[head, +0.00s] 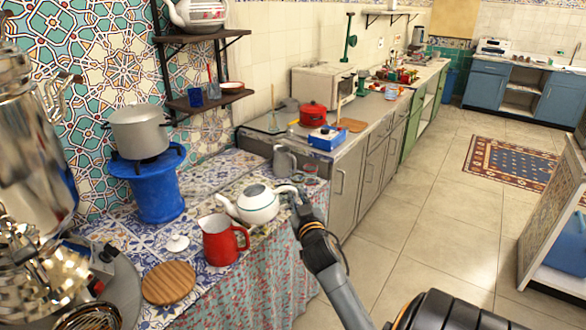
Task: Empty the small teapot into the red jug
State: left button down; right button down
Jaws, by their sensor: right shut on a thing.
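The small white teapot (259,206) has dark trim lines and no lid on top. Its spout points left, with its tip near and above the mouth of the red jug (219,243). My right gripper (296,198) is shut on the teapot's handle at the right side. The teapot looks roughly level; I cannot tell how far it is above the tiled counter. The red jug stands upright on the counter, its handle toward the right. I see no stream of liquid, and the jug's inside is hidden. My left gripper is not in view.
A white lid (178,244) and a round wooden board (168,282) lie left of the jug. A large shiny samovar (30,150) fills the left edge. A grey pitcher (284,160) stands behind the teapot. A pot (140,133) sits on a blue stand (157,195).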

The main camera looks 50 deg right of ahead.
notch_tip(320, 180, up, 2)
jog(key=shift+n+p, duration=0.7)
jog(key=shift+p, duration=0.15)
jog(key=w+a+r+n+g+p, duration=0.1)
jog(key=w+a+r+n+p, duration=0.25)
jog(key=r+p, duration=0.5)
jog(key=w+a+r+n+g+p, duration=0.1)
jog(key=w+a+r+n+p, duration=0.3)
jog(key=r+p, duration=0.45)
jog(key=w+a+r+n+g+h+p, duration=0.1)
jog(key=w+a+r+n+p, duration=0.1)
jog(key=w+a+n, duration=0.5)
jog(key=shift+w+a+r+g+p, duration=0.15)
jog(key=shift+w+a+g+p, duration=0.4)
jog(key=shift+w, duration=1.2)
dwell(0.4)
dwell(2.5)
